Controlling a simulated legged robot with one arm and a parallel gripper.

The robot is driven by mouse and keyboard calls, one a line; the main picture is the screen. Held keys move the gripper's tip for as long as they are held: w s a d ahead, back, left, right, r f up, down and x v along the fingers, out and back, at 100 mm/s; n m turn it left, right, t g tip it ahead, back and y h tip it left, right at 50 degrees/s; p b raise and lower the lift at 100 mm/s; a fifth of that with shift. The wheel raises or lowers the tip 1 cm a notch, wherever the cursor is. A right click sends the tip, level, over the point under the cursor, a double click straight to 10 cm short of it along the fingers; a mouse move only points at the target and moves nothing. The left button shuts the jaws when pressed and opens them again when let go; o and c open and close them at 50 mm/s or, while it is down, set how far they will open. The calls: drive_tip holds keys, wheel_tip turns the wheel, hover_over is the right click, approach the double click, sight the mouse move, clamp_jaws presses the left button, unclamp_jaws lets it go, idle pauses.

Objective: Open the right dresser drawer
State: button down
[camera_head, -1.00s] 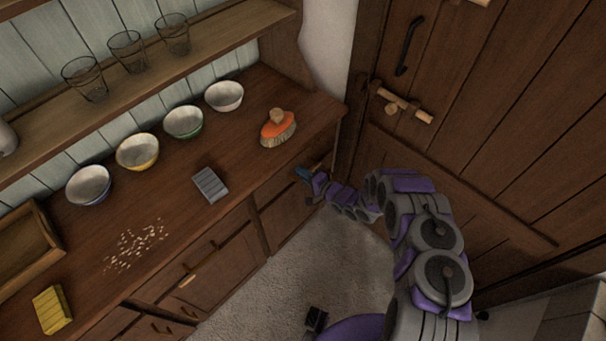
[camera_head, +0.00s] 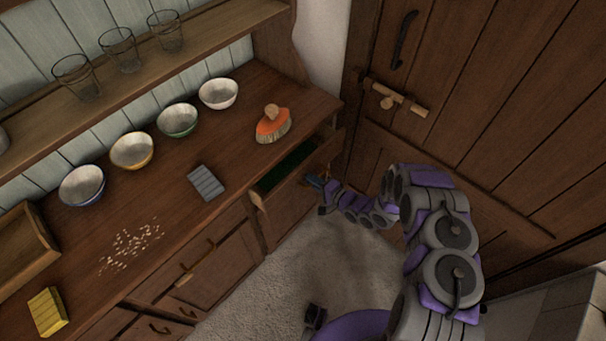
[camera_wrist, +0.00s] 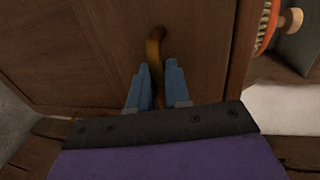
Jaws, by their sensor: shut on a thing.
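The right dresser drawer (camera_head: 270,191) stands partly open below the right end of the counter, and its dark green inside shows. My gripper (camera_head: 314,182) is at the front of this drawer. In the wrist view my gripper (camera_wrist: 157,88) has its two blue fingers on either side of a curved wooden handle (camera_wrist: 154,48), shut on it. The drawer front fills much of the wrist view. In the head view the handle is mostly hidden by my gripper.
An orange brush (camera_head: 272,125) stands on the dresser top (camera_head: 160,200) above the drawer. Several bowls, a grey block (camera_head: 206,183) and a yellow sponge (camera_head: 48,312) also stand there. A wooden door (camera_head: 480,120) is close on the right. Carpet (camera_head: 270,290) lies free in front.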

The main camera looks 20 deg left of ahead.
drive_tip(key=f+b+v, duration=0.3)
drive_tip(key=v, duration=1.4)
drive_tip(key=shift+s+d+f, duration=0.3)
drive_tip(key=shift+d+f, duration=0.05)
drive_tip(key=shift+f, duration=0.1)
drive_tip(key=c, duration=1.3)
unclamp_jaws()
drive_tip(key=shift+w, duration=0.1)
drive_tip(key=p+v, duration=0.1)
drive_tip(key=v, duration=1.6)
drive_tip(key=shift+p, duration=0.35)
drive_tip(key=shift+d, duration=0.15)
